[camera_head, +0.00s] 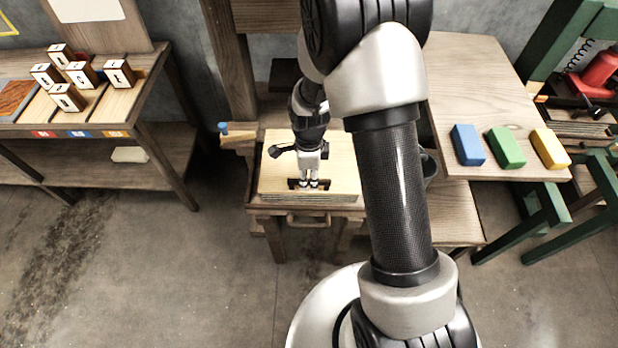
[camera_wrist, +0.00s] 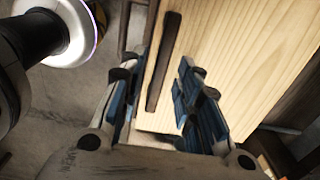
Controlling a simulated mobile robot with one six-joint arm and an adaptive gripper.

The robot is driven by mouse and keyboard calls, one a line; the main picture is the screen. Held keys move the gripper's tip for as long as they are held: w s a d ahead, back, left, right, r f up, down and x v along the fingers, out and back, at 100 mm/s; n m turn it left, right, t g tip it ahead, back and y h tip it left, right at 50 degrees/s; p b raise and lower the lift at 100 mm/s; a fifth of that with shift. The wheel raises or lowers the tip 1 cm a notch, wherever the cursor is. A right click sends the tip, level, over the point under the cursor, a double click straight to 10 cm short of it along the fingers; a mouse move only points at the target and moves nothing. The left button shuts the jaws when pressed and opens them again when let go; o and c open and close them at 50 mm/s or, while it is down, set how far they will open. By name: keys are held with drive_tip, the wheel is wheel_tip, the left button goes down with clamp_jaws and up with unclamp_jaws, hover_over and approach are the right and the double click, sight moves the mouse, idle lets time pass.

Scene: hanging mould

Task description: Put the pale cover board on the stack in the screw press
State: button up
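The pale cover board (camera_head: 340,160) lies flat on a small wooden stand. It has a dark bar-shaped handle (camera_head: 293,184) near its front edge. My gripper (camera_head: 314,184) points down over this handle. In the wrist view the board (camera_wrist: 235,70) fills the upper right, and the dark handle (camera_wrist: 164,60) runs lengthwise toward the space between the blue finger pads. My gripper (camera_wrist: 156,92) is open, with one finger on each side of the handle's line. Whether the fingers touch the board is unclear.
A wooden bench (camera_head: 120,125) with several pale marked blocks stands at left. A side table (camera_head: 470,85) at right holds a blue block (camera_head: 467,145), a green block (camera_head: 506,148) and a yellow block (camera_head: 550,149). A green metal frame (camera_head: 590,180) stands far right. Front-left floor is clear.

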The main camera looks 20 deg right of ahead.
drive_tip(key=s+r+n+t+p, duration=0.1)
drive_tip(key=s+r+n, duration=0.2)
drive_tip(key=r, duration=0.6)
drive_tip(key=s+r+n+p, duration=0.15)
drive_tip(key=r+n, duration=0.25)
drive_tip(key=r, duration=0.5)
drive_tip(key=s+r+n+t, duration=0.1)
drive_tip(key=s+r+n, duration=0.25)
drive_tip(key=r, duration=0.55)
drive_tip(key=s+r+n+t, duration=0.1)
drive_tip(key=s+r+n, duration=0.2)
drive_tip(key=s+n, duration=0.2)
drive_tip(key=s+r+n+t, duration=0.1)
drive_tip(key=s+r+n, duration=0.2)
drive_tip(key=s+n, duration=0.3)
drive_tip(key=shift+s+r, duration=0.25)
drive_tip(key=shift+s, duration=0.95)
